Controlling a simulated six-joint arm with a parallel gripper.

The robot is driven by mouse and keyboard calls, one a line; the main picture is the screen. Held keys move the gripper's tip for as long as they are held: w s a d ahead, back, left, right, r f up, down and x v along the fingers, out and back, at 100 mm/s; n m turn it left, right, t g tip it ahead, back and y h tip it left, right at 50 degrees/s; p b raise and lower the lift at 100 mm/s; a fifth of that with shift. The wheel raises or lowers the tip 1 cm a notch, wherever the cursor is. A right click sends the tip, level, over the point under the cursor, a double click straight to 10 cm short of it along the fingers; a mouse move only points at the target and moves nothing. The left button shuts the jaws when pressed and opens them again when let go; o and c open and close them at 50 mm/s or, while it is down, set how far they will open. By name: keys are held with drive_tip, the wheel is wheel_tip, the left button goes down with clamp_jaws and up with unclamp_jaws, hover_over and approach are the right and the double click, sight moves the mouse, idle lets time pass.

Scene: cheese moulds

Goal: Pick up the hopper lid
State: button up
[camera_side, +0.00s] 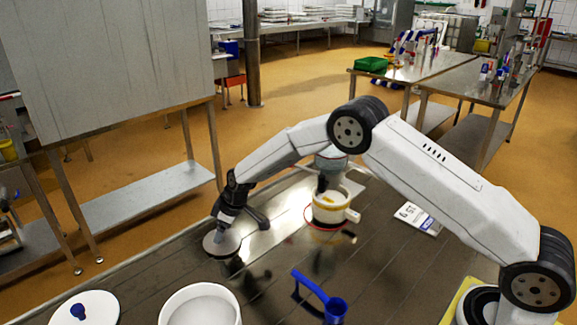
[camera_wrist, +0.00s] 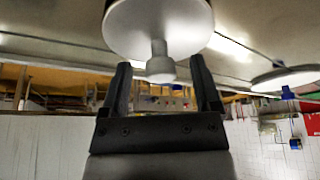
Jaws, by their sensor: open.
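A pale grey round lid (camera_side: 212,245) with a grey knob lies on the dark table under my gripper (camera_side: 224,218). In the wrist view the same lid (camera_wrist: 158,22) is close, and its knob (camera_wrist: 160,70) sits between the tips of my gripper (camera_wrist: 160,62), with gaps on both sides. My gripper is open and holds nothing. A second lid (camera_side: 100,305), white with a blue knob, lies at the lower left; it also shows in the wrist view (camera_wrist: 300,77). No label shows which is the hopper lid.
A white tub (camera_side: 200,305) and a blue handled item (camera_side: 334,307) stand at the front. A white pot (camera_side: 330,208) with a side spout stands to the right of my gripper. A white printed card (camera_side: 418,218) lies further right. Table left of the grey lid is clear.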

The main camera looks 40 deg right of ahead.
drive_tip(key=shift+w+a+f, duration=0.15)
drive_tip(key=shift+w+f, duration=0.05)
drive_tip(key=shift+f, duration=0.4)
clamp_jaws()
